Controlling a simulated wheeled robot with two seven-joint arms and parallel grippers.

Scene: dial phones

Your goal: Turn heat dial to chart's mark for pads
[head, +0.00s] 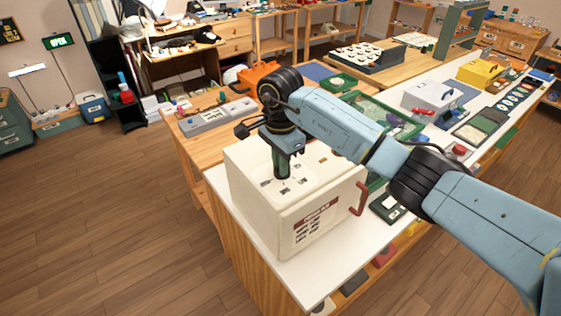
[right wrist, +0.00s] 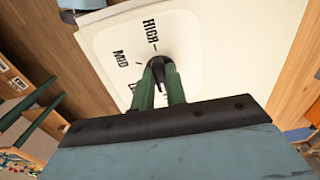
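A cream heater box (head: 265,215) stands on the white bench top, with printed markings on its top face and a chart (head: 312,224) with a dark red heading on its front. The chart's text is too small to read. My right gripper (head: 281,172) points down onto the top face. In the right wrist view its green fingers (right wrist: 160,78) sit on either side of the black heat dial (right wrist: 157,64) and appear closed on it. HIGH and MID show around the dial; a third label is mostly hidden by the fingers. The dial's pointing direction is unclear. My left gripper is out of view.
A red-brown handle (head: 359,198) sticks out from the box's right side. A grey metal case (head: 432,95), a yellow case (head: 480,73) and small trays stand farther along the bench. A wooden table with a grey unit (head: 216,116) is behind the box. Floor at left is clear.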

